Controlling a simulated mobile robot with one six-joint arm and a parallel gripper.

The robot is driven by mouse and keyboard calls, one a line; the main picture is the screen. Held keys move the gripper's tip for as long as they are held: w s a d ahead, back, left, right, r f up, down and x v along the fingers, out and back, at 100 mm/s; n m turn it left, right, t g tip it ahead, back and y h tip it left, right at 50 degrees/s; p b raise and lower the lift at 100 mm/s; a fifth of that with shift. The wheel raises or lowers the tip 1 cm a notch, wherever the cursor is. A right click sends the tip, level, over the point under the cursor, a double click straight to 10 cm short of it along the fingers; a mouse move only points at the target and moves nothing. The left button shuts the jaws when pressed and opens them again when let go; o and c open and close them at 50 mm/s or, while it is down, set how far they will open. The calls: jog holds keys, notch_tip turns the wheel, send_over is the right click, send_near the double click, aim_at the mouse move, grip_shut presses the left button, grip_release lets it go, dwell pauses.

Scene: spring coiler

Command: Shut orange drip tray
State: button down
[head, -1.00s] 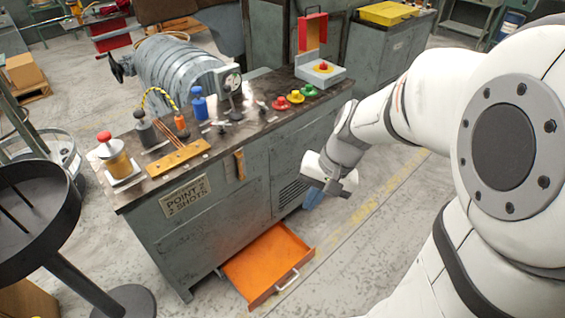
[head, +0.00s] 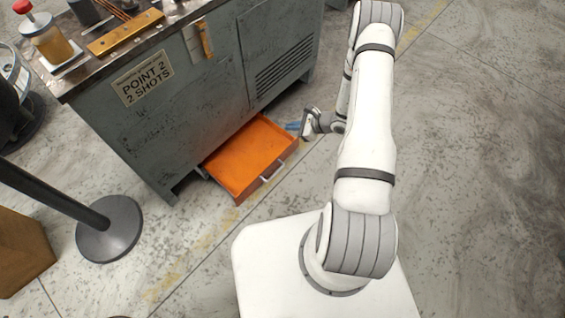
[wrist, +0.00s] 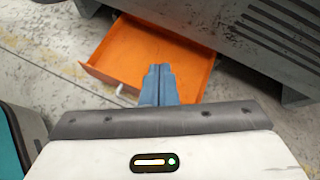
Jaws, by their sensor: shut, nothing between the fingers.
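The orange drip tray (head: 247,158) is pulled out from the bottom of the grey cabinet, low over the floor. Its pale bar handle (head: 272,172) is on its front edge. It also shows in the wrist view (wrist: 135,52), with part of the handle (wrist: 122,90) just left of my fingers. My gripper (head: 292,127) is low beside the right side of the tray in the head view. In the wrist view its blue fingers (wrist: 159,72) are together and empty, and they overlap the tray's front edge. I cannot tell whether they touch it.
The grey cabinet (head: 200,110) stands behind the tray and carries a sign (head: 143,79). A dark post with a round base (head: 109,228) stands on the floor at left, near a brown box (head: 20,250). The floor (head: 215,215) before the tray is clear.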

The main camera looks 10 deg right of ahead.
jog(key=s+d+f+m+t+h+b, duration=0.1)
jog(key=s+d+f+m+h+b, duration=0.15)
jog(key=f, duration=0.85)
jog(key=s+d+f+m+h+b, duration=0.15)
jog(key=s+f+m, duration=0.25)
jog(key=f, duration=0.6)
jog(key=b, duration=0.3)
send_near(279, 157)
jog(key=shift+y, duration=0.4)
jog(key=f, duration=0.1)
jog(key=w+a+f, duration=0.1)
jog(key=f, duration=0.1)
jog(key=w+f, duration=0.1)
jog(key=shift+a+f, duration=0.2)
jog(key=shift+a, duration=0.05)
jog(key=shift+w+a+r, duration=0.1)
jog(key=shift+w+a, duration=0.2)
jog(key=shift+w, duration=0.25)
